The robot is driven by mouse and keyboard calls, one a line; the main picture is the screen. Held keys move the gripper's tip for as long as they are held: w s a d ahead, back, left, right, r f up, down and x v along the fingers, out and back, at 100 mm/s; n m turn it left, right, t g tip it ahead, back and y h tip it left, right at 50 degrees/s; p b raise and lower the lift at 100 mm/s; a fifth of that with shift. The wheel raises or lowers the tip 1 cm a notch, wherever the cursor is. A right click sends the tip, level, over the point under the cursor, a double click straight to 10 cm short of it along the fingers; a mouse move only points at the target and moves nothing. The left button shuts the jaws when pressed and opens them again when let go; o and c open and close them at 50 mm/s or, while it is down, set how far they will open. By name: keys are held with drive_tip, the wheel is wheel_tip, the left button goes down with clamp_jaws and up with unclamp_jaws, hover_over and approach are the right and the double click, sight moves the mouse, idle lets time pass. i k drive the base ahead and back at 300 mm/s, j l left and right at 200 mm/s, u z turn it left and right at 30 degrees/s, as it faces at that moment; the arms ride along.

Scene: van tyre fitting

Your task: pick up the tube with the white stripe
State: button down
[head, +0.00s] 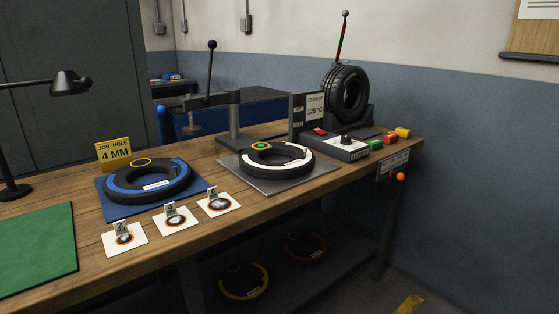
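The tube with the white stripe (262,168) is a black ring lying flat on a grey plate (305,182) in the middle of the workbench. White bands show on its left and right sides, with a small pale label at the front. A small green and orange round piece (261,146) shows on its far left part. The press arm and post (234,120) stand just behind it. My gripper is not in view.
A blue-striped tube (125,192) lies on a blue mat to the left. Several white patch cards (172,218) lie in front. A control box (338,148) and upright tyre (347,95) stand right. Yellow-striped (243,296) and red-striped tubes are on the lower shelf.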

sight(250, 162)
drive_tip(key=i+z, duration=0.3)
drive_tip(key=i, duration=0.15)
drive_tip(key=i+z, duration=0.35)
drive_tip(key=i+j+z, duration=0.3)
drive_tip(key=i, duration=0.2)
